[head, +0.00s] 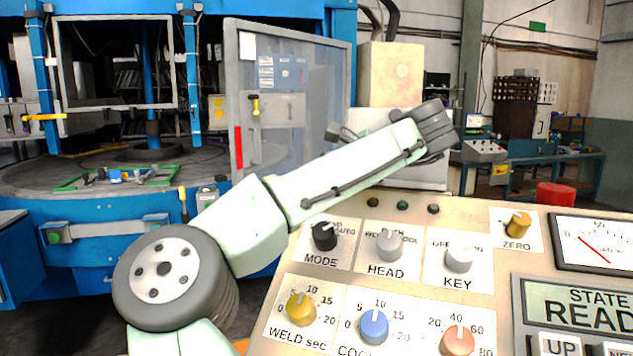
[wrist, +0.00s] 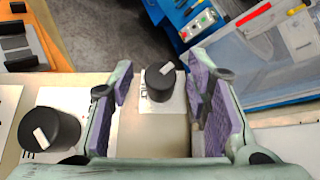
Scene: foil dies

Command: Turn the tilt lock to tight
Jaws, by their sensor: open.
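A black round knob (wrist: 160,86) with a white pointer mark stands on a pale label plate in the wrist view. Its printed label is partly covered and hard to read, so I cannot be sure it is the tilt lock. The white mark points to the upper right of the picture. My gripper (wrist: 161,74) is open, with its purple-padded fingers on either side of the knob in the picture. I see no contact, and cannot tell how far the fingertips are above it. In the head view, my arm hides most of the gripper, and I cannot pick out this knob.
A second black knob (wrist: 50,130) sits left of my gripper in the wrist view. The head view shows a control panel (head: 280,265) with a MODE knob (head: 325,236), HEAD knob (head: 388,244) and KEY knob (head: 459,260). A clear framed door (head: 300,105) stands behind my arm.

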